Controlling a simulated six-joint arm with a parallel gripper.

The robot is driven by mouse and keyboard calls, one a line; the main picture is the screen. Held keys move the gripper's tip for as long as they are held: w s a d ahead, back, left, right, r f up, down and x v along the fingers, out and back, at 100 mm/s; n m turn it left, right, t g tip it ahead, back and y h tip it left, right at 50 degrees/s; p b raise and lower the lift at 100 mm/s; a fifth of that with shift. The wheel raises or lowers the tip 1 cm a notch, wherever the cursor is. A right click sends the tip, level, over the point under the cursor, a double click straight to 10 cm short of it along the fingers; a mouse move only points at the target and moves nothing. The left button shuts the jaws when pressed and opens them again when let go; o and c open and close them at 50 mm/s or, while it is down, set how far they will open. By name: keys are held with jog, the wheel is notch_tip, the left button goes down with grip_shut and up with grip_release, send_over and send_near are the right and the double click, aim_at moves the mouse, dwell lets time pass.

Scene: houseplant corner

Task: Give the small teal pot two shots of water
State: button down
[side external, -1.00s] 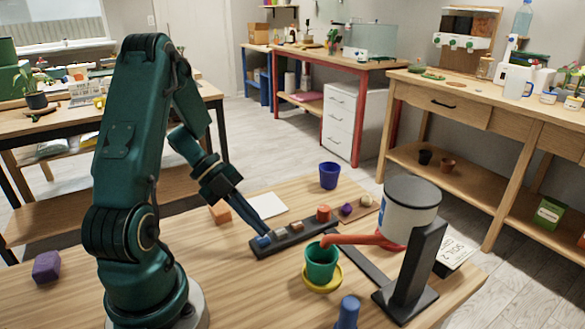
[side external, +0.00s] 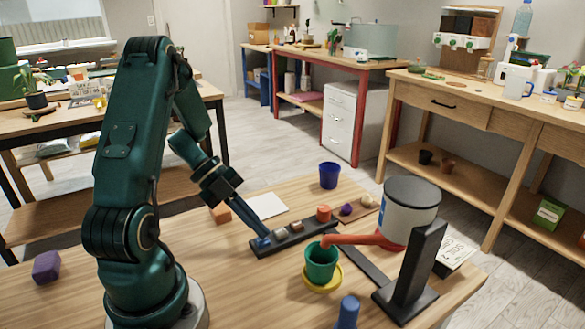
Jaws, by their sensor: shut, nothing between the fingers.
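The small teal-green pot (side external: 320,262) stands upright on a yellow saucer (side external: 336,281) near the table's front right. The tip of an orange spout (side external: 352,239) reaches over its rim from a grey-and-white tank (side external: 409,215) on a black stand (side external: 412,275). No water stream shows. A dark bar (side external: 290,241) behind the pot carries several coloured blocks or buttons, including a grey one (side external: 281,233) and an orange one (side external: 323,213). My gripper (side external: 263,238) is shut and points down at the bar's left end, at the blue piece there. Contact is too small to tell.
A dark blue pot (side external: 329,175) stands behind the bar. A small board (side external: 362,212) with small items lies right of it. A blue object (side external: 347,312) stands in front. A purple block (side external: 46,267) lies far left. The table's front left is clear.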

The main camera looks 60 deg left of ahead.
aim_at(258, 237)
jog(key=shift+r, duration=0.9)
jog(key=shift+r, duration=2.5)
dwell(0.4)
notch_tip(258, 237, up, 4)
jog(key=shift+f, duration=0.1)
jog(key=shift+f, duration=0.1)
jog(key=shift+f, duration=4.35)
jog(key=shift+f, duration=0.15)
